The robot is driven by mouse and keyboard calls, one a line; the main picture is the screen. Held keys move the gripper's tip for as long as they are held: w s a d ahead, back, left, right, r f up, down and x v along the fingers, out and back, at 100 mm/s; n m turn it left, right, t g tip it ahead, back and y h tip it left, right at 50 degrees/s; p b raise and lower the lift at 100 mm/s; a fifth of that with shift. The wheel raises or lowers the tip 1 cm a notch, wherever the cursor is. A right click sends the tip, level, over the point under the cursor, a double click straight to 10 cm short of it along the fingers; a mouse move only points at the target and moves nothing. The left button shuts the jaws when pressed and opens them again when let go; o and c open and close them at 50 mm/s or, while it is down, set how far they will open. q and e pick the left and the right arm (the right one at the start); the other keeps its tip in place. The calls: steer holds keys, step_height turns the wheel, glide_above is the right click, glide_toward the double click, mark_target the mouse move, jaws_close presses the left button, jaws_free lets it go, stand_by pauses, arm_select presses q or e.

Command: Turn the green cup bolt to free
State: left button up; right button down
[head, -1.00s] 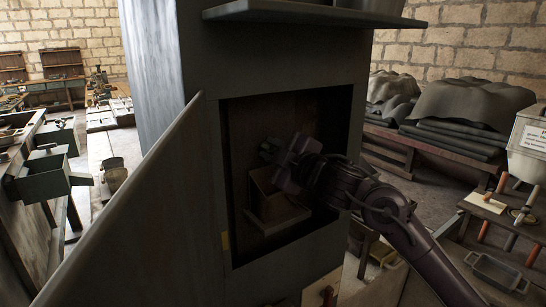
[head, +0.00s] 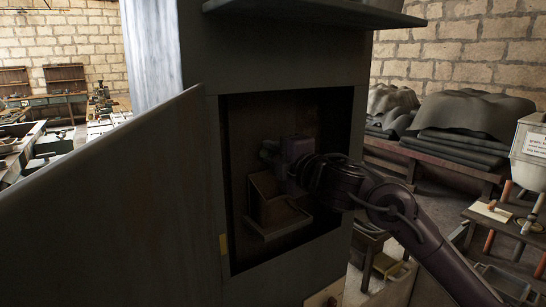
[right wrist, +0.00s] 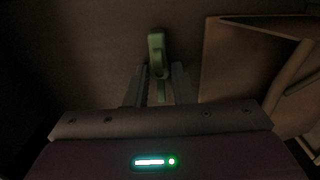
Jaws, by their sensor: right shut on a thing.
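The green cup bolt (right wrist: 157,55) shows in the right wrist view as a small green piece against the dark back of the recess. My right gripper (right wrist: 158,92) is shut on it, with one finger on each side. In the head view my right gripper (head: 280,158) reaches inside the open cabinet (head: 205,200), and the bolt cannot be made out there. My left gripper is not in view.
A brown open box (head: 268,205) sits in the recess just below my right gripper; it also shows at the right in the wrist view (right wrist: 235,65). The cabinet door (head: 120,200) stands open on the left. A shelf (head: 310,12) juts out above.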

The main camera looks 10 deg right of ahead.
steer(key=shift+f, duration=0.1)
steer(key=c, duration=1.3)
jaws_free()
steer(key=shift+o, duration=0.2)
steer(key=b+v, duration=0.1)
steer(key=v, duration=0.7)
steer(key=shift+b, duration=0.4)
